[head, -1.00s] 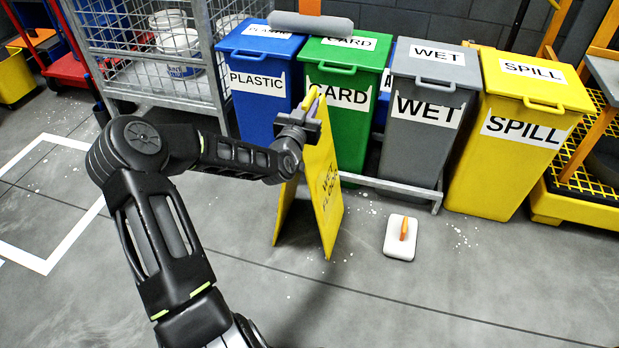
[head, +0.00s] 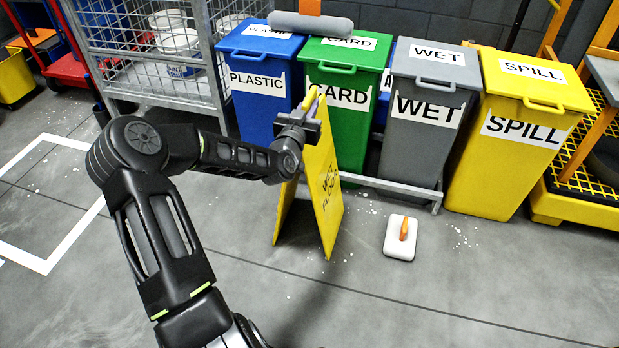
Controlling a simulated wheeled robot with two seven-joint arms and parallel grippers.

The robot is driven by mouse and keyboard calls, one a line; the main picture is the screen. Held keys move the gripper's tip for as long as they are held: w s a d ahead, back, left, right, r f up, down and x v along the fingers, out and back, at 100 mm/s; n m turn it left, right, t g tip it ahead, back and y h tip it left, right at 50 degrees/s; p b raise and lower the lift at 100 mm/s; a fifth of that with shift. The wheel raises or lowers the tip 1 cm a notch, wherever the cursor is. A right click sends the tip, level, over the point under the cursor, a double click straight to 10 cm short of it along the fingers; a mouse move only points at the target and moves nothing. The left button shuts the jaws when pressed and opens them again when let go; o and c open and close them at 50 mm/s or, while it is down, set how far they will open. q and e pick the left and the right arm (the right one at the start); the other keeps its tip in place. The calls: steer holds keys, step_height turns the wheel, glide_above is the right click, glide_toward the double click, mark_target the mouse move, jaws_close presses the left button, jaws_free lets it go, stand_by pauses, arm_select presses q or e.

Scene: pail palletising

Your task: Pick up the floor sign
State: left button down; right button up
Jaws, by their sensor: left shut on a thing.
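The yellow floor sign (head: 325,190) stands as an upright A-frame in front of the blue and green bins, with its lettering partly visible. My left gripper (head: 308,108) is at the top of the sign, shut on it near its top edge. My left arm comes in from the left and hides part of the sign's left panel. The sign's lower edges appear at floor level; I cannot tell if they touch the floor. My right gripper is not in view.
Behind stand a blue PLASTIC bin (head: 259,100), green CARD bin (head: 350,130), grey WET bin (head: 422,145) and yellow SPILL bin (head: 505,165). A white block with an orange handle (head: 399,248) lies right of the sign. A wire cage (head: 150,75) is at back left. Front floor is clear.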

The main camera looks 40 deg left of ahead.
arm_select(q)
steer(key=shift+r, duration=0.1)
steer(key=shift+r, duration=0.15)
